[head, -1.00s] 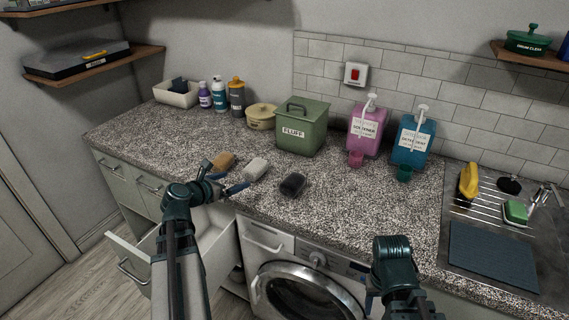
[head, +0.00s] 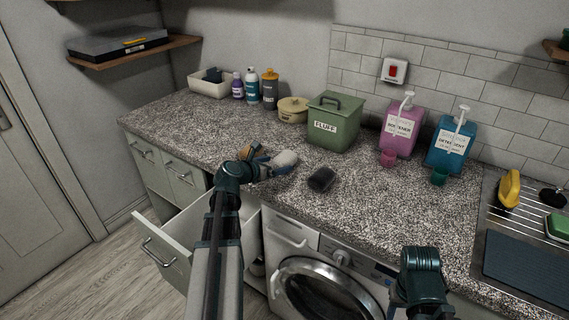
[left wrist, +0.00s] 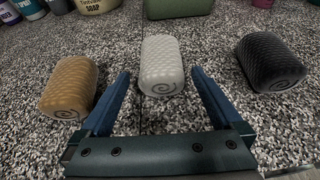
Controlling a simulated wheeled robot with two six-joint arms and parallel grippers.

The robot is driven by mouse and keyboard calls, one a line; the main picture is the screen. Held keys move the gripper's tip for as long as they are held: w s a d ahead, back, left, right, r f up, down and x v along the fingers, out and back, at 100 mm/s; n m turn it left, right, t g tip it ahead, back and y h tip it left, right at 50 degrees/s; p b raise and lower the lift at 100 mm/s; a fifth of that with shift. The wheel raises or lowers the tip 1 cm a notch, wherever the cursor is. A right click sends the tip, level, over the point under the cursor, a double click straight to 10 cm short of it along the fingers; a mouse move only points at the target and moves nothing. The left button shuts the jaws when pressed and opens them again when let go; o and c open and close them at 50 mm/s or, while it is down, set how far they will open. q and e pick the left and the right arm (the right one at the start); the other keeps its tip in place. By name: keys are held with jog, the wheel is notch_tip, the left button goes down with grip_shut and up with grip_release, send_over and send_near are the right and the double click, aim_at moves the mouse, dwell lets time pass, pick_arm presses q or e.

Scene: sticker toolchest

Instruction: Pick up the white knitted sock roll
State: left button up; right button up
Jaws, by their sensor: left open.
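The white knitted sock roll (head: 286,157) lies on the speckled counter between a brown roll and a black roll. It shows at the centre of the left wrist view (left wrist: 162,62), its spiral end facing my gripper. My left gripper (head: 268,167) is open and low over the counter. In the left wrist view, its blue fingers (left wrist: 160,82) point at the white roll, one to each side of its near end, with nothing held. My right arm is at lower right in the head view; its gripper is mostly hidden or cut off.
The brown roll (left wrist: 69,88) lies close outside the left finger, and the black roll (left wrist: 270,62) lies further off right. A green FLUFF box (head: 333,122) stands behind. An open drawer (head: 165,248) juts out below the counter. Bare counter lies right of the black roll.

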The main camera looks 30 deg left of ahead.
aim_at(285, 160)
pick_arm(q)
jog(key=x, duration=0.1)
jog(key=b+x, duration=0.1)
jog(key=x, duration=0.3)
jog(key=shift+w+d+r, duration=0.1)
jog(key=shift+w+r, duration=0.15)
jog(key=shift+s+r, duration=0.1)
jog(key=c, duration=1.3)
